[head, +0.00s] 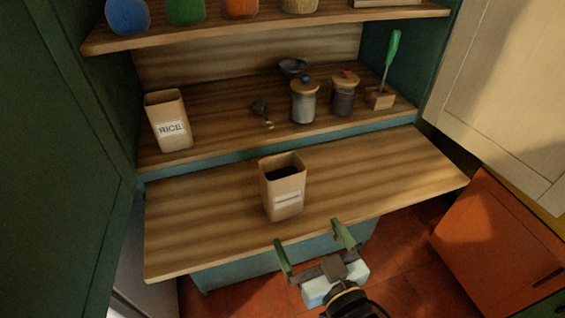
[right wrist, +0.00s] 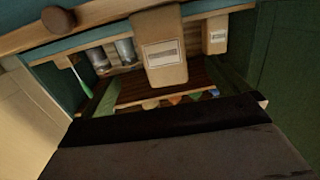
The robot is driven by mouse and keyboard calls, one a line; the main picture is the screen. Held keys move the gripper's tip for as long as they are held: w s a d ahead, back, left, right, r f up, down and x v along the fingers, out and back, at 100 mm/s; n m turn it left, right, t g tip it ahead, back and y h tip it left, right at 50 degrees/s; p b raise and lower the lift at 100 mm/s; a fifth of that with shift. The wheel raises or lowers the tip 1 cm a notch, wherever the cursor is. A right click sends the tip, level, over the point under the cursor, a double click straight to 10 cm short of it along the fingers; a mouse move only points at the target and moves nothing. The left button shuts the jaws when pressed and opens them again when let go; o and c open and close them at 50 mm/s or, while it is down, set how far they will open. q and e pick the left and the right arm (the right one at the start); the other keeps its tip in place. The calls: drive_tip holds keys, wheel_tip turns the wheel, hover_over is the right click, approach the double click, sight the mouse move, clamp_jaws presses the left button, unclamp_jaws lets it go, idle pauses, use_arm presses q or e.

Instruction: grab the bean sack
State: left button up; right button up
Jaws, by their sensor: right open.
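A brown paper sack (head: 284,188) with an open top and dark contents stands upright on the front wooden counter. Its label is too small to read; I take it to be the bean sack. The sack also shows in the right wrist view (right wrist: 163,55), label facing the camera. My right gripper (head: 311,242) is open and empty, its green fingers spread just off the counter's front edge. It is in front of the sack and a little to its right, not touching it. My left gripper is not in view.
A sack marked RICE (head: 168,122) stands at the back left. Two lidded jars (head: 304,103), a small scoop (head: 260,108), a dark bowl (head: 293,67) and a green-handled tool (head: 391,62) sit behind. An upper shelf (head: 270,28) overhangs. Counter space beside the sack is clear.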

sight(285, 194)
drive_tip(key=shift+t+y, duration=0.3)
drive_tip(key=w+a, duration=0.1)
drive_tip(key=w, duration=0.1)
drive_tip(key=w+a+r, duration=0.1)
drive_tip(key=w, duration=0.1)
drive_tip(key=w+a+r, duration=0.1)
drive_tip(key=w, duration=0.2)
drive_tip(key=shift+a+r, duration=0.2)
drive_tip(key=shift+a, duration=0.15)
drive_tip(key=shift+d+f+b+x, duration=0.1)
drive_tip(key=shift+f+b+x, duration=0.1)
drive_tip(key=shift+x, duration=0.8)
drive_tip(key=shift+d+f+b+x, duration=0.1)
drive_tip(key=shift+b+x, duration=0.05)
drive_tip(key=shift+x, duration=0.8)
drive_tip(key=shift+d+f+b+x, duration=0.1)
drive_tip(key=shift+f+b+x, duration=0.1)
drive_tip(key=shift+x, duration=0.8)
drive_tip(key=shift+w+r, duration=0.15)
drive_tip(key=c, duration=1.3)
